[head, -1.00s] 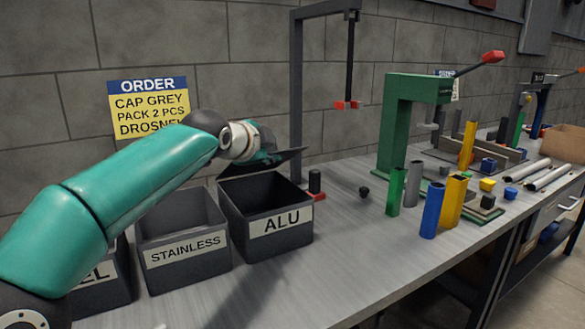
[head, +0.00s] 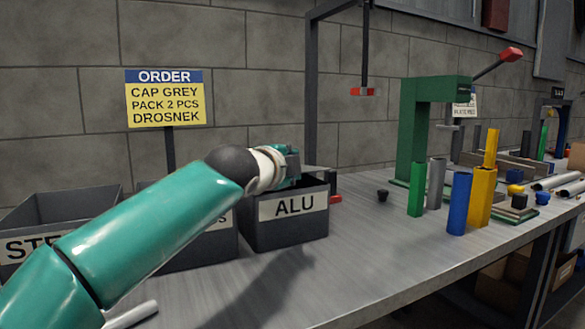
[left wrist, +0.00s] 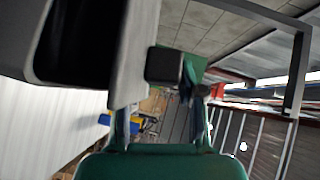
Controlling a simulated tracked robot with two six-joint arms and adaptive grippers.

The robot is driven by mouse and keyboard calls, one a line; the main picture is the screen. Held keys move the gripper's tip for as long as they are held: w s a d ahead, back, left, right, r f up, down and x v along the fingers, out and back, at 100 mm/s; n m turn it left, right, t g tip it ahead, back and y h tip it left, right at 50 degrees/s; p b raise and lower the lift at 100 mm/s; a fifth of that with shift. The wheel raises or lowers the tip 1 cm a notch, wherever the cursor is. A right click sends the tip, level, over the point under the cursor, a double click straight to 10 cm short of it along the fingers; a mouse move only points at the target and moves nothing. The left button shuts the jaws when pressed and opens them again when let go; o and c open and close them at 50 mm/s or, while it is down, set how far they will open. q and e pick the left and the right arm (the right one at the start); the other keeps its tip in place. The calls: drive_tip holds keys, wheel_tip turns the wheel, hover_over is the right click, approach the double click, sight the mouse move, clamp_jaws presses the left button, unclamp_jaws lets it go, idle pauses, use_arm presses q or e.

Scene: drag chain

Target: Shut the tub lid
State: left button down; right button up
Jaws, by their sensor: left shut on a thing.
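The ALU tub (head: 290,232) is a dark grey open-topped box on the bench, with a white ALU label. My right gripper is out of view.
The STAINLESS tub (head: 205,248) and another tub (head: 60,208) stand to the left, partly behind my arm. A green press (head: 412,130), upright green, blue and yellow profiles and a small black knob (head: 382,194) stand to the right.

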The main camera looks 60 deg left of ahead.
use_arm(q)
drive_tip(key=shift+w+f, duration=0.1)
drive_tip(key=shift+f, duration=0.35)
drive_tip(key=c, duration=0.8)
unclamp_jaws()
drive_tip(key=shift+c, duration=0.2)
drive_tip(key=shift+r, duration=0.1)
drive_tip(key=shift+d+r, duration=0.1)
drive_tip(key=v, duration=0.7)
drive_tip(key=shift+s, duration=0.2)
drive_tip(key=shift+d, duration=0.1)
